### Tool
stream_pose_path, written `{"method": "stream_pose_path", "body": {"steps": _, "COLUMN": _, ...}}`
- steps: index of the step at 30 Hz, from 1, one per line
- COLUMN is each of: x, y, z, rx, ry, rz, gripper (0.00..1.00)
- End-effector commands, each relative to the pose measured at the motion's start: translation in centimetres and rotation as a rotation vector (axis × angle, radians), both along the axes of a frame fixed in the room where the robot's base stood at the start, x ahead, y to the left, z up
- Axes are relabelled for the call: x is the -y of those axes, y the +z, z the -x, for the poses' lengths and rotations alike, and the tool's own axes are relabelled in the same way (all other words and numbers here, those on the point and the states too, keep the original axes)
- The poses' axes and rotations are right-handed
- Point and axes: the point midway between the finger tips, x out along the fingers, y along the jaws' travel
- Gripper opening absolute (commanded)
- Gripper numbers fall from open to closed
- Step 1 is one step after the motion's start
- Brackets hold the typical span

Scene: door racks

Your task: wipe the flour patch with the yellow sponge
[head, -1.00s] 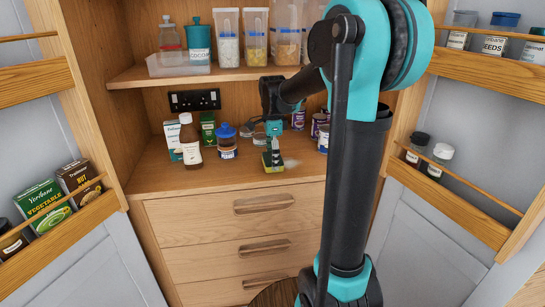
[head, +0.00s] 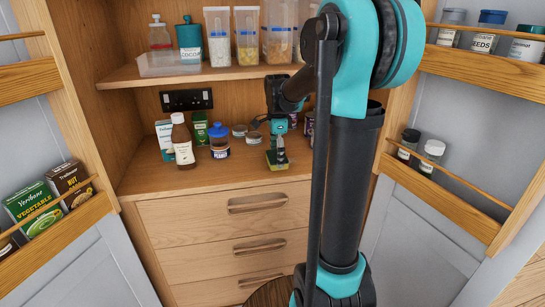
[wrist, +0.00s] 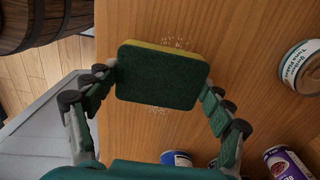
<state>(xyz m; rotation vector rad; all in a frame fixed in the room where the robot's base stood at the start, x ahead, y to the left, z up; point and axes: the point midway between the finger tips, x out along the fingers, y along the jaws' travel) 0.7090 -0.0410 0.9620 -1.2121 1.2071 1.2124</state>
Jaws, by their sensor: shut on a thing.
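My gripper (head: 277,151) is shut on the yellow sponge (head: 277,164), low over the wooden counter near its front edge. In the wrist view, the fingers of my gripper (wrist: 161,86) hold the sponge (wrist: 160,76) by two opposite sides. Its dark green scouring face is towards the camera, with a yellow strip along the far edge. White specks of the flour patch (wrist: 176,42) show beyond that edge, and a few below the near edge. The sponge hides the middle of the patch. I cannot tell whether the sponge touches the counter.
A brown bottle (head: 182,141) and a blue-lidded jar (head: 219,141) stand left of my gripper. In the wrist view, a tin (wrist: 302,66) stands at right and a purple can (wrist: 287,163) at lower right. A shelf (head: 215,73) with containers is above.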

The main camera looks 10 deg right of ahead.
Motion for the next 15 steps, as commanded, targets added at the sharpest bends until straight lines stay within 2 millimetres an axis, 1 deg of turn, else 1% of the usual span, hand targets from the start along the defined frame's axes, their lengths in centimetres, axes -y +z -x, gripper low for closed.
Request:
{"method": "stream_pose_path", "body": {"steps": 5, "x": 0.8, "y": -0.1, "z": 0.0, "rx": 0.0, "ry": -0.002, "rz": 0.0, "gripper": 0.71}}
{"method": "stream_pose_path", "body": {"steps": 15, "x": 3.5, "y": -0.3, "z": 0.0, "rx": 0.0, "ry": -0.002, "rz": 0.0, "gripper": 0.71}}
